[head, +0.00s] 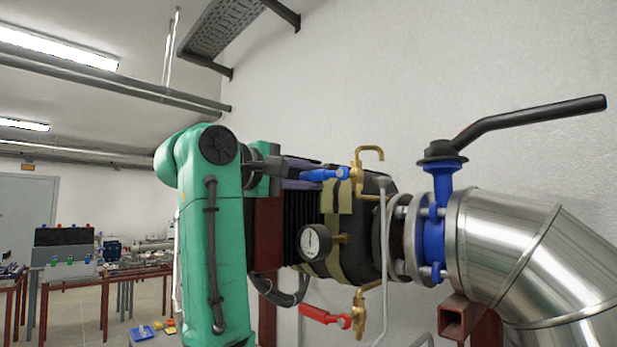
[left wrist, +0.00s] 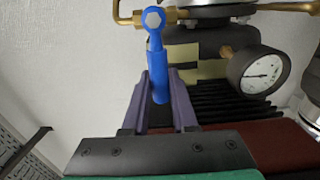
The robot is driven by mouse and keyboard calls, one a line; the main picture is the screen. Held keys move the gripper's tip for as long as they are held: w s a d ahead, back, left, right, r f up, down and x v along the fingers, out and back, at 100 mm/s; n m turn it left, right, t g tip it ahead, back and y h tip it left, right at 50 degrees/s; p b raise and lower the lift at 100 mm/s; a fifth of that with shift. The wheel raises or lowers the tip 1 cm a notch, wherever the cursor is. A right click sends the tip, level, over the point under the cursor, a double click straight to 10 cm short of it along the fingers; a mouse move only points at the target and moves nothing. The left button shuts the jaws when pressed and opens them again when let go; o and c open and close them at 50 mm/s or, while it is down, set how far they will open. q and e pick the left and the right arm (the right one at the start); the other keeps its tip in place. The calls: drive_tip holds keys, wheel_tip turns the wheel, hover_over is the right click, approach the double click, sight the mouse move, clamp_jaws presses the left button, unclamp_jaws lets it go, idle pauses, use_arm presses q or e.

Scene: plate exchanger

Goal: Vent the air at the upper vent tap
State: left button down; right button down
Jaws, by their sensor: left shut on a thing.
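The upper vent tap (head: 356,177) is brass with a curved spout. It sits at the top of the dark exchanger, and its blue lever (head: 326,174) points left in the head view. My left gripper (head: 304,173) is shut on the free end of that lever, with a purple finger on each side. In the left wrist view the blue lever (left wrist: 157,62) runs between the fingers (left wrist: 159,92) up to its hex nut. The brass spout is mostly out of that view. My right gripper is not in view.
A pressure gauge (head: 314,241) sits below the lever. A lower brass tap (head: 359,314) has a red lever (head: 322,315). A blue valve (head: 433,225) with a long black handle (head: 535,116) and a steel pipe (head: 530,250) stand at the right. Workbenches (head: 104,282) are far left.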

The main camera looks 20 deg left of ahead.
use_arm(q)
drive_tip(key=shift+f, duration=0.15)
idle(0.3)
drive_tip(key=c, duration=0.9)
unclamp_jaws()
drive_tip(key=shift+c, duration=0.2)
drive_tip(key=shift+o, duration=1.2)
drive_tip(key=shift+w+d, duration=0.2)
drive_tip(key=b+v, duration=0.1)
drive_tip(key=v, duration=0.1)
drive_tip(key=b+v, duration=0.1)
drive_tip(key=v, duration=0.1)
drive_tip(key=b+v, duration=0.1)
drive_tip(key=v, duration=0.1)
drive_tip(key=shift+s+f, duration=0.25)
drive_tip(key=b, duration=0.3)
approach(308, 180)
drive_tip(key=v, duration=0.3)
drive_tip(key=shift+s+r, duration=0.2)
drive_tip(key=shift+s, duration=0.05)
